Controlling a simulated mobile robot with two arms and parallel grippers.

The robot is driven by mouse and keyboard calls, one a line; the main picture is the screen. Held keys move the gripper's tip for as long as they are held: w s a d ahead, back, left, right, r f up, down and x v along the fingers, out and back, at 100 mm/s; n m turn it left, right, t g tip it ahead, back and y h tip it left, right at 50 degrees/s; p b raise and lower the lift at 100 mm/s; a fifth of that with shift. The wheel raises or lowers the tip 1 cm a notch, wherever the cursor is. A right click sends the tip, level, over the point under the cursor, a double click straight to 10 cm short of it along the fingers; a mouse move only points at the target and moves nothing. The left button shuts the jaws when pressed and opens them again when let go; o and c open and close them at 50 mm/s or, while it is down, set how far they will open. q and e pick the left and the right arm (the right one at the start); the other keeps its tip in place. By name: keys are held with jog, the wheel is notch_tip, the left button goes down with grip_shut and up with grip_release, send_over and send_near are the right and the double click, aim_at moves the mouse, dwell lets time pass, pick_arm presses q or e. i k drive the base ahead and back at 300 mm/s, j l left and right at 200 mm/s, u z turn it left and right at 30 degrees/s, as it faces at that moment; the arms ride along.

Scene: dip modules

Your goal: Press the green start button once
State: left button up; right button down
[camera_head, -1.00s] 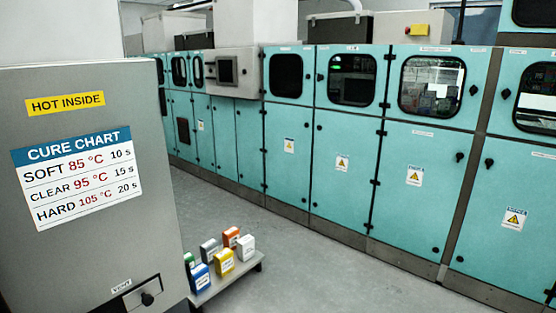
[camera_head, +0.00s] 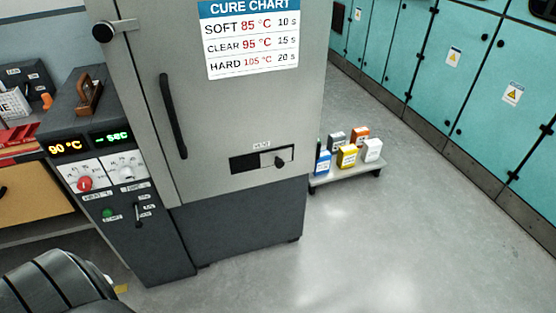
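The green start button (camera_head: 107,213) is a small round button low on the dark control panel (camera_head: 150,235), left of the oven door. Above are a red knob (camera_head: 85,183) and a white knob (camera_head: 127,172). Higher up, one display (camera_head: 66,148) reads 90 °C in orange and another display (camera_head: 112,138) reads "- SEC" in green. No gripper fingers show in the view. A dark ribbed part at the bottom left seems to be mine.
The grey oven (camera_head: 225,120) has a black door handle (camera_head: 173,115) and a vent slider (camera_head: 262,160). A bench (camera_head: 40,210) with a drawer is at the left. The floor (camera_head: 370,250) in front is clear.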

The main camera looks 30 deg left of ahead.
aim_at(107, 212)
jog(key=u, duration=2.1)
